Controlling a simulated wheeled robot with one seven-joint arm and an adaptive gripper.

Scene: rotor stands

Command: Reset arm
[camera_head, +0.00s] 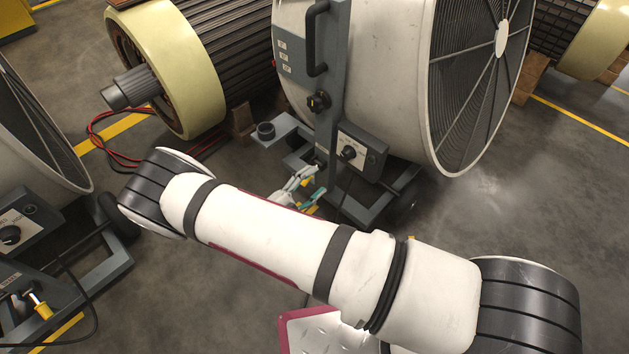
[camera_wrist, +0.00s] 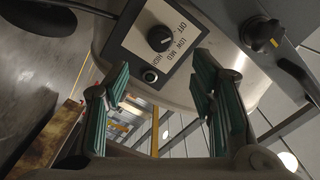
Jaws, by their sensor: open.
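In the wrist view, my gripper (camera_wrist: 160,108) is open, with its two green-padded fingers apart and nothing between them. A round button (camera_wrist: 150,76) sits below that knob. In the head view, my gripper (camera_head: 307,192) is partly hidden behind my white arm. It is close below the grey control box (camera_head: 372,158) of the large fan (camera_head: 385,70); contact cannot be told.
A black knob with a yellow mark (camera_head: 318,101) is on the fan's grey post. A large rotor (camera_head: 180,70) stands behind, left of the fan. Another fan (camera_head: 35,130) stands at left. Red cables (camera_head: 98,140) lie on the floor. Open floor (camera_head: 530,215) lies at right.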

